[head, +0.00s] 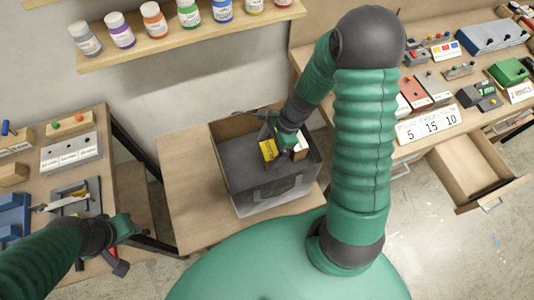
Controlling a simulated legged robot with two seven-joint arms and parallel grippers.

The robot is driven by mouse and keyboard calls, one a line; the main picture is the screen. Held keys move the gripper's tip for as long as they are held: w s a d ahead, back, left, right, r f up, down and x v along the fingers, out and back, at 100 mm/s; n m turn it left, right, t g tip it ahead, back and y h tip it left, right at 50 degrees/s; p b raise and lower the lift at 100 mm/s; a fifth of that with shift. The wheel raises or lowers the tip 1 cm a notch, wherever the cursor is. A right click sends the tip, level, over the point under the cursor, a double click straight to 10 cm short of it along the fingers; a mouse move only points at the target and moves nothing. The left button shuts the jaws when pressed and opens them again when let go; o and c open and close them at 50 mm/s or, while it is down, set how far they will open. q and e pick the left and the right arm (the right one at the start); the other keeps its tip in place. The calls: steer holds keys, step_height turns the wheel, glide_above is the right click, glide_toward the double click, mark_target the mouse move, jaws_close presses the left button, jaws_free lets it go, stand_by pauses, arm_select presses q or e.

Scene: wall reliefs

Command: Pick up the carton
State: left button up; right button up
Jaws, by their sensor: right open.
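A dark grey open box (272,197) stands on a low wooden table. Inside it is a small yellow item (268,149), which looks like the carton; its lower part and right side are hard to make out. A white item (301,153) shows beside it, partly hidden by my arm. My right gripper (275,140) reaches down into the box from above. It is open, with its jaws close to the yellow item; I cannot tell whether they touch it. My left gripper (119,250) is low at the left, away from the box, and its jaws are unclear.
The wooden table (185,190) is bare left of the box. A wall shelf (190,35) holds several paint bottles. A left bench (85,150) carries blocks and tools. A right bench (420,145) carries several devices, with an open drawer (468,170) below.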

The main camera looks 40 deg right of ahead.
mark_target(262, 161)
steer(key=f, duration=0.1)
steer(key=s+f, duration=0.1)
steer(key=shift+a+f, duration=0.15)
steer(key=shift+f, duration=0.25)
steer(key=shift+w+f, duration=0.1)
steer(key=shift+f, duration=0.2)
steer(key=shift+w+a, duration=0.1)
steer(key=shift+a, duration=0.3)
steer(key=shift+w+a, duration=0.1)
steer(key=shift+a, duration=0.1)
steer(key=shift+c, duration=0.9)
steer(key=shift+a, duration=0.15)
steer(key=c, duration=0.5)
steer(key=shift+d, duration=0.45)
steer(key=c, duration=0.9)
steer(key=shift+c, duration=0.5)
steer(key=shift+a+r, duration=0.15)
